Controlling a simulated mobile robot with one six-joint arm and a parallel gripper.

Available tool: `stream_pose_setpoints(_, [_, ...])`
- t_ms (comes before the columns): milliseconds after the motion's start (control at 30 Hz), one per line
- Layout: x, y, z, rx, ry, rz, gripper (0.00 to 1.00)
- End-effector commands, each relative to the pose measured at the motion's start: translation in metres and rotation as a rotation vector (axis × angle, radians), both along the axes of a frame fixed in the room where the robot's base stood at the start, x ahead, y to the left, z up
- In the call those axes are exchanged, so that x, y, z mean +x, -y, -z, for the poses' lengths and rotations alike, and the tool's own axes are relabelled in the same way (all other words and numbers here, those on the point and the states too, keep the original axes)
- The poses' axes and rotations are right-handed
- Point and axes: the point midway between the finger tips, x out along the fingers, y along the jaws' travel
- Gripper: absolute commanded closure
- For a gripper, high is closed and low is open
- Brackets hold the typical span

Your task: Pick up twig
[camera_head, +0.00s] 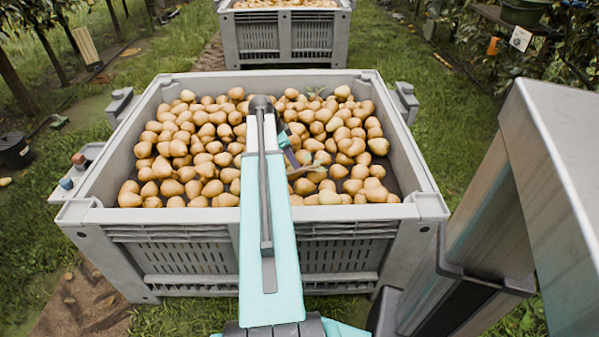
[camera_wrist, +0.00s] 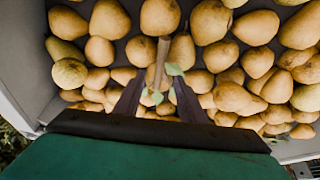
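A brown twig (camera_wrist: 158,62) with small green leaves lies over the pears in the grey crate (camera_head: 170,222). In the head view the twig (camera_head: 304,171) shows just right of my arm, right of the crate's middle. My gripper (camera_wrist: 157,82) is over the pears with its two dark fingers apart, one on each side of the twig in the wrist view. I see no finger touching the twig, and its height below the fingertips is hard to tell. In the head view my arm partly hides the gripper (camera_head: 290,153).
Many pears (camera_head: 205,150) fill the crate around the twig. A little greenery (camera_head: 315,92) lies at the crate's far side. A second crate of pears (camera_head: 285,38) stands behind. The crate walls rise above the pears. Grass lies on both sides.

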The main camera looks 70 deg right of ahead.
Motion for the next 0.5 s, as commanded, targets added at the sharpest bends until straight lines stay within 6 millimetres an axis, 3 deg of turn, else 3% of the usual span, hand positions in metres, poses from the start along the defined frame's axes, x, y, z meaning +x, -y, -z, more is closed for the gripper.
stream_pose_setpoints(233, [-0.002, 0.001, 0.007, 0.0, 0.0, 0.001, 0.63])
stream_pose_setpoints(500, [-0.01, 0.008, 0.036, 0.0, 0.0, 0.001, 0.63])
